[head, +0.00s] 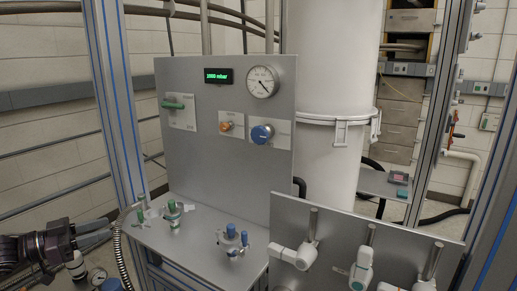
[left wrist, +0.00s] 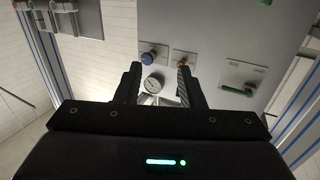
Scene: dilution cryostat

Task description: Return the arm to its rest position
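My left gripper (head: 108,232) is at the lower left of the head view, left of the grey panel and its shelf. In the left wrist view its two dark fingers (left wrist: 158,78) stand apart with nothing held between them. A round dial gauge shows through the gap, beyond the fingers. The fingers look clear of the green-handled valve (head: 141,215) on the shelf's left edge, though the depth between them is hard to judge. My right arm and gripper are in neither view.
The upright panel (head: 220,155) carries a green handle (head: 173,105), an orange knob (head: 225,126), a blue knob (head: 262,133), a dial (head: 262,82) and a display. Valves stand on the shelf (head: 195,248). A white cylinder (head: 330,60) stands behind. A lower-right panel holds white fittings (head: 361,270). Metal posts flank the area.

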